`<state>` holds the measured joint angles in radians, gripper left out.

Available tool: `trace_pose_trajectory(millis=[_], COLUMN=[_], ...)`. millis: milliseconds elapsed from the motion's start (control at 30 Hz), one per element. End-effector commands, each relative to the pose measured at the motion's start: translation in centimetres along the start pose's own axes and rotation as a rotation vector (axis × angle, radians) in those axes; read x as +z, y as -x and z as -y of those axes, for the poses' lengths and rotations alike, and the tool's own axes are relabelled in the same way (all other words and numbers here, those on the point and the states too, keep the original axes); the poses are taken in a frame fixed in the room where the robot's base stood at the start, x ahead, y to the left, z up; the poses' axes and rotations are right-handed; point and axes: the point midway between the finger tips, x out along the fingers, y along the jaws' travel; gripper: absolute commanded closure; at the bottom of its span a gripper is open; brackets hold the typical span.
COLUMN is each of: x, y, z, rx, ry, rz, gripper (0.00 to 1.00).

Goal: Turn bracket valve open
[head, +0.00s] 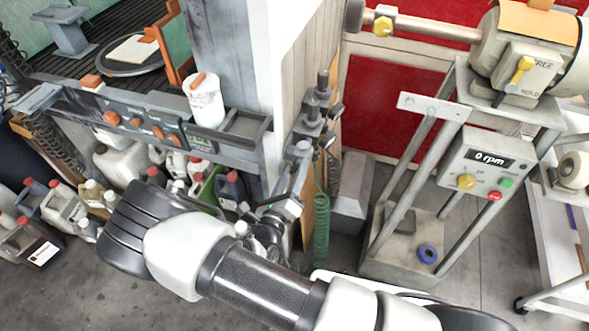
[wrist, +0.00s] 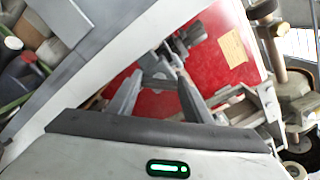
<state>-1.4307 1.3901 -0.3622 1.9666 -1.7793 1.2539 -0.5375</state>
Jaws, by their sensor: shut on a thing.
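The bracket valve (head: 303,148) is a grey metal fitting with pipes and knobs on the side of the grey post and wooden panel in the head view. My gripper (head: 283,210) is at its lower end, beside the post. In the wrist view, my gripper (wrist: 158,80) has its two grey fingers angled toward a small grey part of the valve (wrist: 180,45), in front of a red panel. The fingers are closed on that part. The exact contact is small and partly hidden by the fingers, and I cannot tell how far the valve is turned.
A grey control shelf (head: 130,120) with orange knobs and a white cup (head: 204,100) stands left of the post. Several bottles and canisters (head: 62,205) sit below it. The buffing machine (head: 485,155) with a "0 rpm" display stands right. A green coiled hose (head: 321,228) hangs close by.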

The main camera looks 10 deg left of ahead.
Motion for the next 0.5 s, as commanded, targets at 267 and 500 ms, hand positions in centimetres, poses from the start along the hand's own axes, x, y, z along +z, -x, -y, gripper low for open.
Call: trace_pose_trajectory(millis=[267, 500], x=[-0.10, -0.15], y=[0.09, 0.10], z=[-0.13, -0.24], rx=[0.002, 0.002], ry=[0.262, 0.478], rz=[-0.002, -0.002], gripper=[0.77, 0.77])
